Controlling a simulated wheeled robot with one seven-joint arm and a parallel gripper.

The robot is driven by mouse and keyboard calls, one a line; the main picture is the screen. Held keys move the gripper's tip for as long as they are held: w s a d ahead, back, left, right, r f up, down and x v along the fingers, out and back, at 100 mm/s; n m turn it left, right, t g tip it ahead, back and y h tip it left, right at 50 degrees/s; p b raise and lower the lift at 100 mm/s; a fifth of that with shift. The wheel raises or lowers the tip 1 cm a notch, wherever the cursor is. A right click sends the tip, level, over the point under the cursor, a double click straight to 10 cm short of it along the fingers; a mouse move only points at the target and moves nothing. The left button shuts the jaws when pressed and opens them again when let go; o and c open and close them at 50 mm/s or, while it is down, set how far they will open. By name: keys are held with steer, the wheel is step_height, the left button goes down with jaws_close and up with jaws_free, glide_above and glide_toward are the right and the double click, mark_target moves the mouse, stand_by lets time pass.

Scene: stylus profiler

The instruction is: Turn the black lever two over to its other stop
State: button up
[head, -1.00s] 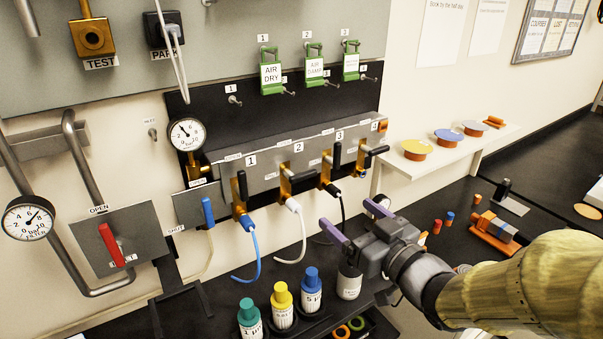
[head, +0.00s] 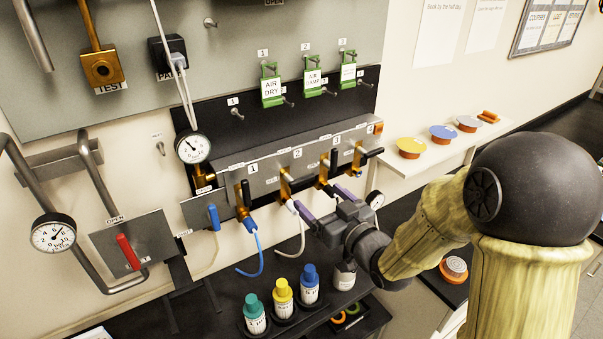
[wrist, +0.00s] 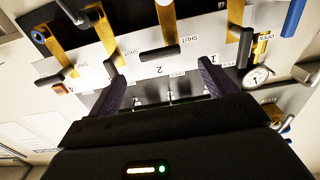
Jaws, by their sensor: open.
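The black lever two (head: 305,175) sits on a brass valve under the number 2 on the grey manifold panel (head: 268,182). Its handle lies sideways, pointing right in the head view. In the wrist view, which is upside down, a black handle (wrist: 160,53) lies across beside the number 2 and a SHUT label. My gripper (head: 326,207) is open and empty, its two purple fingers pointing at the manifold from below and in front of levers two and three. In the wrist view the fingers (wrist: 175,80) stand to either side of the number 2, apart from the handle.
Black lever one (head: 246,192) and lever three (head: 334,159) stand upright beside it; lever four (head: 372,153) lies sideways. A white hose (head: 301,237) and a blue hose (head: 259,256) hang below. Capped bottles (head: 283,298) stand on the bench under the manifold.

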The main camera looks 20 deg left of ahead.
mark_target(304, 182)
steer(key=p+x, duration=0.3)
steer(key=x, duration=0.5)
steer(key=shift+w+a, duration=0.25)
steer(key=c, duration=1)
